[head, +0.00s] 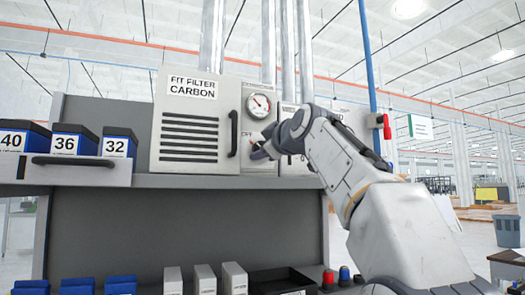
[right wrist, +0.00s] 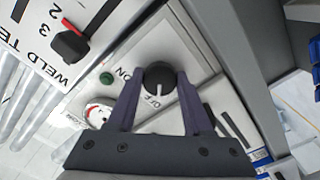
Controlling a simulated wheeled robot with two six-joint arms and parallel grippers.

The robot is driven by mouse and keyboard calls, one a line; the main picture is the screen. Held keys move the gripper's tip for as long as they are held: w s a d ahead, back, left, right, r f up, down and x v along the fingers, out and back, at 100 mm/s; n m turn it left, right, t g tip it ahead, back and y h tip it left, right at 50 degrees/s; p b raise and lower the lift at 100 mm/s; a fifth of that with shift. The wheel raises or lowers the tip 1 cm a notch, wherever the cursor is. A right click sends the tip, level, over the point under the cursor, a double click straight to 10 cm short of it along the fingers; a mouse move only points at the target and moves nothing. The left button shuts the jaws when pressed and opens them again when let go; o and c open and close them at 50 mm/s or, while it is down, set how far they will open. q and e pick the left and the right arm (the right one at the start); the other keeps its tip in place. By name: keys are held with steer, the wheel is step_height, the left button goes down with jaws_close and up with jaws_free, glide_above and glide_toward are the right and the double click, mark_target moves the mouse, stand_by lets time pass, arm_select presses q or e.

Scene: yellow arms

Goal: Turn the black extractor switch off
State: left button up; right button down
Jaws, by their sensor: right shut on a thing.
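The black extractor switch (right wrist: 159,75) is a round knob with a white pointer line on a pale panel. In the right wrist view the pointer line is on the side of the OFF lettering; the ON lettering is to the left. My right gripper (right wrist: 160,84) has one purple finger on each side of the knob and is shut on it. In the head view my right gripper (head: 262,150) is at the panel under the round gauge (head: 258,105), and it hides the knob. My left gripper is not in view.
A grey filter cabinet (head: 187,133) with a black handle stands left of the gauge. Blue-and-white boxes (head: 73,141) stand on the left shelf.

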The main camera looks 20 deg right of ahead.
stand_by(0.4)
steer(key=shift+c, duration=1.5)
jaws_free()
steer(key=s+b, duration=0.4)
steer(key=s, duration=0.6)
steer(key=shift+s+d, duration=0.15)
steer(key=shift+s, duration=0.1)
